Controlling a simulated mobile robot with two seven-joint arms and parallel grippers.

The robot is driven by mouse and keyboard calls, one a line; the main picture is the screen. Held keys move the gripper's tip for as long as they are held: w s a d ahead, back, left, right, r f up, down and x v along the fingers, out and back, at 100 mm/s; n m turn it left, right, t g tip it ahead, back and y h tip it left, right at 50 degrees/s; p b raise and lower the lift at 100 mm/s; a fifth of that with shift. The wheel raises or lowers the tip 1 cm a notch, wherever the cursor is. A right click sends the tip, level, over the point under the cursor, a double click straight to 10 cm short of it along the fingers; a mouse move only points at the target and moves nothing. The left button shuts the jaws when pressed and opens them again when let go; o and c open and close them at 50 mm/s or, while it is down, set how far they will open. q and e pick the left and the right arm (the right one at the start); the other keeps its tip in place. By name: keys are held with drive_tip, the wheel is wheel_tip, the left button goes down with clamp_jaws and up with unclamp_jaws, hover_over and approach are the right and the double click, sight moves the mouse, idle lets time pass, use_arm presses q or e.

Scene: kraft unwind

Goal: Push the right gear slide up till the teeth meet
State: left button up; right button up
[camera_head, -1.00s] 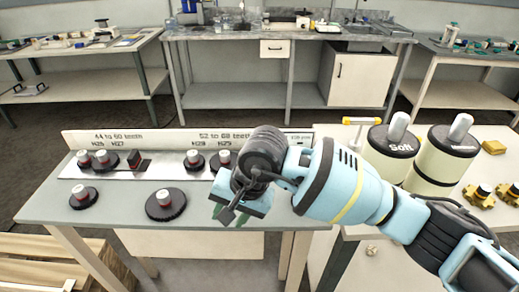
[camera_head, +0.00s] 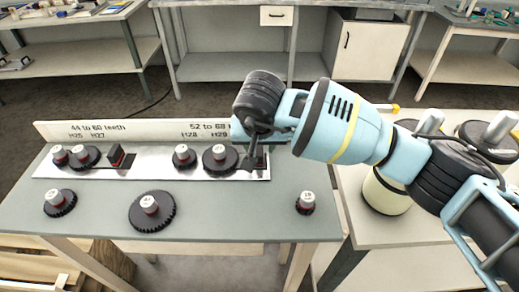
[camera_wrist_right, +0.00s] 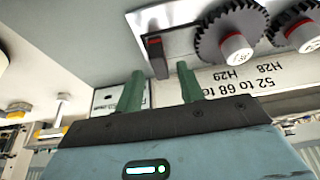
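The right gear plate (camera_head: 200,171) carries two dark toothed gears with white-topped red hubs, the H28 gear (camera_head: 184,157) and the larger H29 gear (camera_head: 221,160). In the right wrist view the H29 gear (camera_wrist_right: 211,45) is beside the right slide's black block (camera_wrist_right: 155,58), which has a red mark and sits in a slot. The gears look apart there. My right gripper (camera_wrist_right: 158,82) has two green fingers spread apart, near the block's end; contact cannot be told. In the head view the gripper (camera_head: 252,150) covers part of the slide. My left gripper is out of view.
The left plate has two gears (camera_head: 84,158) and a red-marked black slide block (camera_head: 116,156). Loose gears lie in front: one at left (camera_head: 60,204), a big one (camera_head: 151,214), a small one (camera_head: 306,204). Weighted rolls (camera_head: 388,190) stand right.

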sight(260, 150)
drive_tip(key=shift+x, duration=1.9)
drive_tip(key=shift+c, duration=0.5)
